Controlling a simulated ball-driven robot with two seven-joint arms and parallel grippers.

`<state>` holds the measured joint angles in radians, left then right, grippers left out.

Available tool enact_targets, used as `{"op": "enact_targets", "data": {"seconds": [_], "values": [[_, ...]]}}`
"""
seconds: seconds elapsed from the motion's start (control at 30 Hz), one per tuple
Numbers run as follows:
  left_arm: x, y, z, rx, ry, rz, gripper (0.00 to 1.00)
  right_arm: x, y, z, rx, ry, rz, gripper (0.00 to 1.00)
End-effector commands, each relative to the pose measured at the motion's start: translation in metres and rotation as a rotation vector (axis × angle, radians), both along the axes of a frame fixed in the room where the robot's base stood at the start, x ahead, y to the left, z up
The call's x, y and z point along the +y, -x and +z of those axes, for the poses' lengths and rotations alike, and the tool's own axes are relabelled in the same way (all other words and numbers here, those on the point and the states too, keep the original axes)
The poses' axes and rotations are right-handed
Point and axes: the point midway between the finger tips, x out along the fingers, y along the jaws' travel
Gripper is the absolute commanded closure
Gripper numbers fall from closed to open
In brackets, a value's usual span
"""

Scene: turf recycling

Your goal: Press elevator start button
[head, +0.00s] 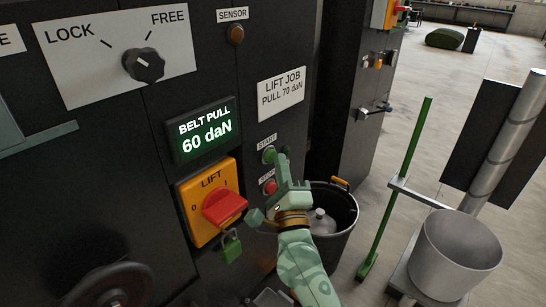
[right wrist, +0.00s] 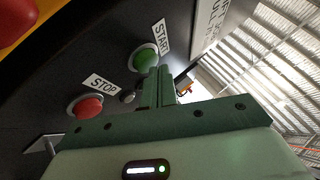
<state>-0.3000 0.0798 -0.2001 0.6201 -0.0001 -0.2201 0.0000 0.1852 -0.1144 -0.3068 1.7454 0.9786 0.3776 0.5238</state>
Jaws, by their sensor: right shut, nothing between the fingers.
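The green START button (head: 269,155) is on the dark panel, under its white label. The red STOP button (head: 269,187) is below it. My right gripper (head: 283,161) is shut and empty, its fingertips just right of the START button. In the right wrist view, the START button (right wrist: 145,57) shows just beyond the fingertips (right wrist: 158,72), which overlap its lower edge. I cannot tell whether they touch it. The STOP button (right wrist: 85,105) is to the left there. My left gripper is not in view.
A yellow LIFT switch (head: 194,222) with a red handle and a green padlock (head: 231,249) is left of my gripper. A display (head: 203,132) reads BELT PULL 60 daN; a label (head: 283,93) says PULL 70 daN.

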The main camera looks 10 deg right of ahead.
Motion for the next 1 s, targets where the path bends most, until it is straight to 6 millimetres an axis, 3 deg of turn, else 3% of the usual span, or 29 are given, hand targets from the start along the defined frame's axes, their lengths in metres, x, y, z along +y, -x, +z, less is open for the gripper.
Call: {"op": "enact_targets", "data": {"seconds": [1.0], "values": [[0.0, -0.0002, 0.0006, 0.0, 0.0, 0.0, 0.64, 0.0041, -0.0047, 0.0004, 0.0, 0.0, 0.001, 1.0]]}}
